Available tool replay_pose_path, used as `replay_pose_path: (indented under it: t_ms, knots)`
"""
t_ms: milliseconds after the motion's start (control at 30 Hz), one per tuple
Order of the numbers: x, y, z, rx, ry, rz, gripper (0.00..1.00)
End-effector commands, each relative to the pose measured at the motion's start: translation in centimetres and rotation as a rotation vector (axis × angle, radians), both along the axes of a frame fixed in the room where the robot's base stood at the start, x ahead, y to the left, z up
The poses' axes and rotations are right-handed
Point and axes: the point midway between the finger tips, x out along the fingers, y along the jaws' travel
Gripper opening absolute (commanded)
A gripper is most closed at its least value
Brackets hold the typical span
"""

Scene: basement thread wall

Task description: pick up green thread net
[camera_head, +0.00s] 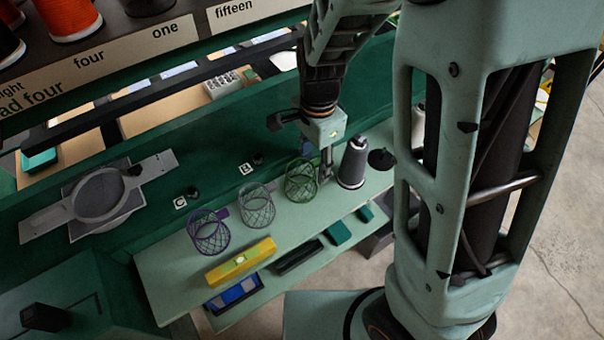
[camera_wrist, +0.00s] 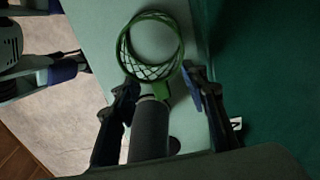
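The green thread net (camera_head: 301,182), a mesh basket with a green rim, stands on the pale shelf (camera_head: 285,232) at the right end of a row of nets. In the wrist view the net (camera_wrist: 126,52) lies just beyond my fingertips, with a green tab on its rim pointing towards me. My gripper (camera_head: 326,170) points down beside the net's right side. In the wrist view my gripper (camera_wrist: 160,88) is open, one finger either side of the tab, with gaps showing. Whether a finger touches the net is unclear.
A grey net (camera_head: 257,207) and a purple net (camera_head: 208,232) stand left. A yellow box (camera_head: 240,261) lies at the shelf's front.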

Motion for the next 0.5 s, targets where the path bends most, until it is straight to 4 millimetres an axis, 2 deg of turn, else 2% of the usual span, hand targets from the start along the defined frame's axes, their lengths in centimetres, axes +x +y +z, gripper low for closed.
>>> replay_pose_path:
  t_ms: [333, 500]
  knots:
    - [0.0, 0.0, 0.1, 0.001, -0.001, 0.000, 0.31]
    - [0.1, 0.1, 1.9, 0.003, -0.004, 0.001, 0.31]
